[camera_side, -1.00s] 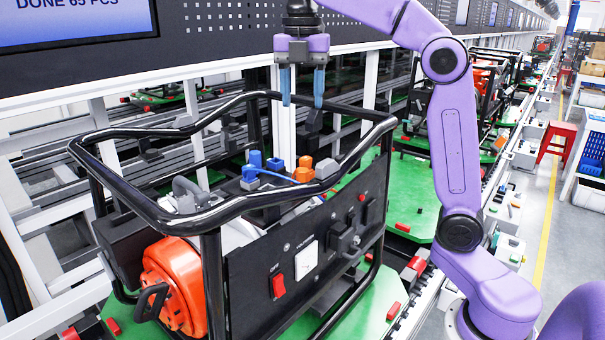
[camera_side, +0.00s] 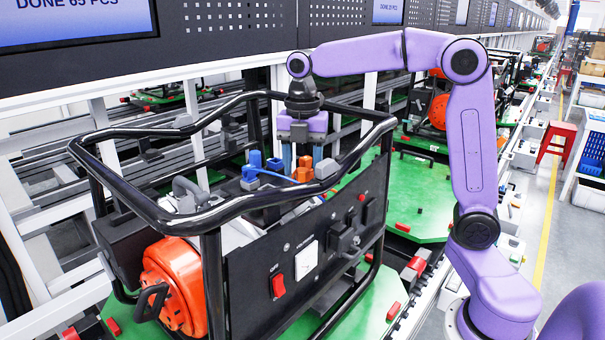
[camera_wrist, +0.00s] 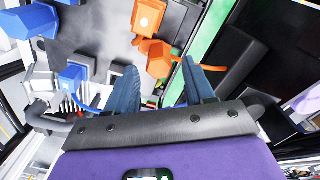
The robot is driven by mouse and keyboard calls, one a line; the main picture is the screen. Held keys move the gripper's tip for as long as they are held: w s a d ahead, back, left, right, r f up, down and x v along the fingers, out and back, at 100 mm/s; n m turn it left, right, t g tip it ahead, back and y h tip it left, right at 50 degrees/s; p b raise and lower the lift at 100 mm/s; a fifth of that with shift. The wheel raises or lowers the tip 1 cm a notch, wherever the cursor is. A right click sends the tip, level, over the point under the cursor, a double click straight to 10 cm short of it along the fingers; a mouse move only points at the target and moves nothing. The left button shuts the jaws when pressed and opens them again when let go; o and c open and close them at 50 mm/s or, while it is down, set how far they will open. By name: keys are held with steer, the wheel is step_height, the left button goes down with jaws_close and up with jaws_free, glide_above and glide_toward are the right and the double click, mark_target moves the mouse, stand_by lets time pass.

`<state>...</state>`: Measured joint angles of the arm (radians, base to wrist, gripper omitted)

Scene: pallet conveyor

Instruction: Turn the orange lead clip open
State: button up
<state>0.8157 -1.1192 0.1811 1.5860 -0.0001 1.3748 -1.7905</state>
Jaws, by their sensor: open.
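The orange lead clip (camera_side: 303,172) sits inside the black tube frame of the generator, right of the blue clip (camera_side: 274,164). In the wrist view the orange part shows as a blocky head (camera_wrist: 148,16) and a second orange piece (camera_wrist: 157,58) with an arm reaching right. My gripper (camera_side: 296,165) is down inside the frame, just behind the orange clip. Its two blue fingers are apart, and in the wrist view my gripper (camera_wrist: 163,80) has the orange piece just beyond its fingertips. The side view partly hides the fingertips behind the clip.
The black tube frame (camera_side: 245,209) surrounds the work, with its top bar close to my gripper. A blue lead (camera_wrist: 88,105) runs near the fingers. The black front panel (camera_side: 330,240) stands nearest the side camera. The green pallet (camera_side: 380,300) lies below.

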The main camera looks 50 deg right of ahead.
mark_target(301, 180)
steer(key=shift+f, duration=1.3)
steer(key=shift+c, duration=0.3)
steer(key=c, duration=0.9)
